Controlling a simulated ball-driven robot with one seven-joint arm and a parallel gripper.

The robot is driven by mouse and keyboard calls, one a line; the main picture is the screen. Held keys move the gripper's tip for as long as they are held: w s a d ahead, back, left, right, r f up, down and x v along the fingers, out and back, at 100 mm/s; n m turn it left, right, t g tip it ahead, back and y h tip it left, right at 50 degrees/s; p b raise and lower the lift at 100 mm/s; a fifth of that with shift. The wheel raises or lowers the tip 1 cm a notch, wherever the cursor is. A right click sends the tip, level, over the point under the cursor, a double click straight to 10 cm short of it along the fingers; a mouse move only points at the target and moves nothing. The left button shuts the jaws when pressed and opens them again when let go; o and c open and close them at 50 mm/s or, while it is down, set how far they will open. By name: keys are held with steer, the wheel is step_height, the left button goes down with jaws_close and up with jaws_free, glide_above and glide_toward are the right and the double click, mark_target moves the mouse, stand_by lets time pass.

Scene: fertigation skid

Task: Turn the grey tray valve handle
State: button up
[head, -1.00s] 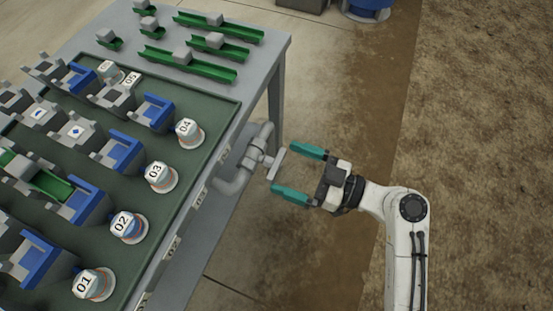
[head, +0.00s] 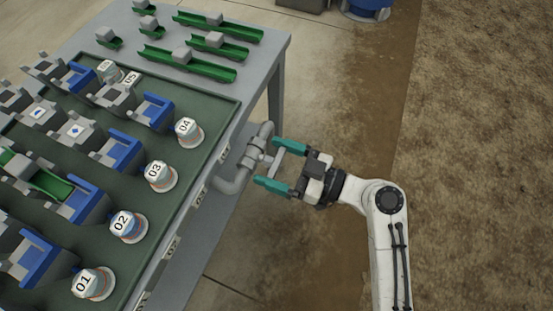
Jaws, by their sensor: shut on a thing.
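The grey tray valve handle (head: 277,163) is a short light-grey bar on the grey pipe valve (head: 254,158) at the right side of the tray table. In the head view my gripper (head: 266,162) reaches it from the right. One teal finger is at the bar's upper end and the other at its lower end. The gripper is shut on the handle, with the bar between the fingers. The exact contact at the fingertips is hard to see.
The table's dark green tray (head: 222,128) holds numbered white-topped containers (head: 188,131) along its right edge, near the valve. Blue and grey holders (head: 152,112) fill the rest. Green channels (head: 187,66) lie behind the tray. The floor (head: 330,100) right of the table is clear.

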steer(key=shift+c, duration=0.7)
steer(key=shift+m, duration=0.3)
steer(key=m+p, duration=0.2)
steer(key=m, duration=0.1)
steer(key=shift+w+r+m, duration=0.1)
steer(key=shift+m, duration=0.2)
steer(key=m+p, duration=0.2)
steer(key=m, duration=0.2)
steer(key=shift+w+d+m+p, duration=0.1)
steer(key=shift+m+p, duration=0.2)
steer(key=shift+p, duration=0.05)
steer(key=m+p, duration=0.3)
steer(key=m, duration=0.1)
steer(key=shift+w+f+m+p, duration=0.15)
steer(key=shift+m+p, duration=0.4)
steer(key=shift+m, duration=0.5)
steer(key=shift+s+f+m+p, duration=0.15)
steer(key=shift+m+p, duration=0.4)
steer(key=shift+m, duration=0.5)
steer(key=shift+w+f, duration=0.1)
